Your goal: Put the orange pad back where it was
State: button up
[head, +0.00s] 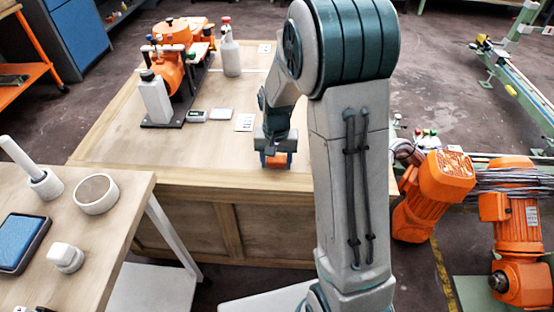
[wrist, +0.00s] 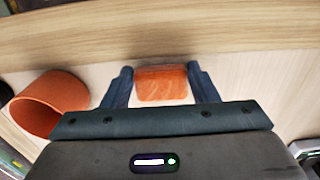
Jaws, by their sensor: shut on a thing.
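The orange pad (wrist: 162,84) is a small block with a mottled orange face, between the two dark fingers of my gripper (wrist: 163,76) in the wrist view. My gripper is shut on it. In the head view, my gripper (head: 275,158) points down over the front edge of the wooden workbench (head: 190,150), with the pad (head: 276,161) showing low between the fingers. I cannot tell whether the pad touches the bench top.
An orange hollow cylinder (wrist: 50,103) lies left of my gripper in the wrist view. Orange machinery (head: 172,70), white bottles (head: 155,97) and small cards stand farther back on the bench. A side table (head: 120,190) holds a blue-screened tablet (head: 20,243) and a round dish (head: 96,194).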

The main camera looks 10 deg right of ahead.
aim_at(276, 162)
jog(key=shift+f, duration=0.2)
jog(key=o, duration=0.9)
jog(key=shift+r, duration=0.15)
notch_tip(276, 162, up, 11)
jog(key=p, duration=0.2)
jog(key=s+r+n, duration=0.1)
jog(key=s, duration=0.5)
jog(key=s+r+n+t, duration=0.1)
jog(key=s+r, duration=0.1)
jog(key=s, duration=0.5)
jog(key=s+r+n+t, duration=0.1)
jog(key=s+r, duration=0.1)
jog(key=s, duration=0.4)
jog(key=shift+s+d+n, duration=0.25)
jog(key=shift+n, duration=0.05)
